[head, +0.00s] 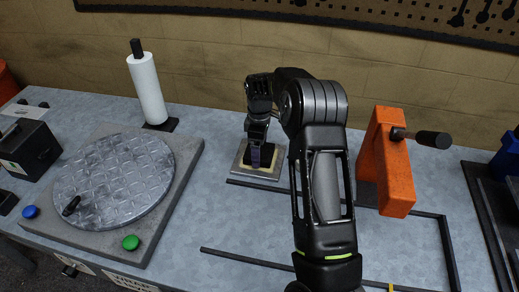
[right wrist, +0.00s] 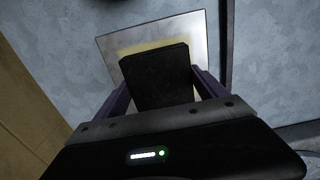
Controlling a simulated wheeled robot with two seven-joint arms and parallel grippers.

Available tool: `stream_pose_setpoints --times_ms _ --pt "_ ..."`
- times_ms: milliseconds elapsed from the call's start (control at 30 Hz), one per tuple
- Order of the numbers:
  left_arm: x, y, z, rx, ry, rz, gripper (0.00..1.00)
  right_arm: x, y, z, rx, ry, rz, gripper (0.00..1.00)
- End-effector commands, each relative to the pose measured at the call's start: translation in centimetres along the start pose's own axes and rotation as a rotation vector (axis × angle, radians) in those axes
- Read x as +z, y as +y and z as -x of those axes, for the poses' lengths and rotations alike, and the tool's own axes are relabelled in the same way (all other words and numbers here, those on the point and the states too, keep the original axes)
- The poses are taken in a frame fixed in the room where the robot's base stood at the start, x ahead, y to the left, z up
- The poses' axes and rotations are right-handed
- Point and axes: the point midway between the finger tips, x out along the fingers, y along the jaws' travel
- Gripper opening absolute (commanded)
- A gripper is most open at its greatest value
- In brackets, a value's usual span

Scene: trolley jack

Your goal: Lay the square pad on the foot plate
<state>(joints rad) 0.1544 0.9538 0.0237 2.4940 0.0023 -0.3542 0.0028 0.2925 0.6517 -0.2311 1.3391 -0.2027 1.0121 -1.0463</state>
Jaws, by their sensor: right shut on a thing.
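My right gripper (head: 257,157) points down over the silver foot plate (head: 270,176), which lies on the table near the middle. The gripper is shut on the dark square pad (right wrist: 158,76), with a purple finger on each side of it in the right wrist view. A yellow patch (right wrist: 128,60) on the foot plate (right wrist: 195,27) shows around the pad. The pad is over this patch; I cannot tell whether it touches the plate, as its underside is hidden. My left gripper is not in view.
An orange jack body (head: 386,165) with a black-gripped handle stands right of my arm. A grey base with a round metal turntable (head: 112,180) fills the left. A white paper roll (head: 147,88) stands behind it. Dark strips (head: 245,259) lie on the table. A blue bin (head: 508,155) stands far right.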

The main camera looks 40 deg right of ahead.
Motion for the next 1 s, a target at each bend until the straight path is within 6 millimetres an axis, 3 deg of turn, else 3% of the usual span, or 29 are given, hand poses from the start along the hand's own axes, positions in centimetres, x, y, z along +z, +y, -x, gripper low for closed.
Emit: stream_pose_setpoints --times_ms 567,600,800,1000 --pt "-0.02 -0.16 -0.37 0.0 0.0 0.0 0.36 -0.02 0.04 -0.46 0.001 0.001 0.0 0.26" --pt "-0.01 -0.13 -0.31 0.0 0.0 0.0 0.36 -0.03 0.04 -0.39 0.001 0.001 0.0 0.84" --pt "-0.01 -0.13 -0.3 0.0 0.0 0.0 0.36 -0.01 0.03 -0.4 0.001 0.0 0.0 1.0" --pt "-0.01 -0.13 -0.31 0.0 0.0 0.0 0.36 0.02 -0.01 -0.48 -0.001 -0.001 0.0 1.0"
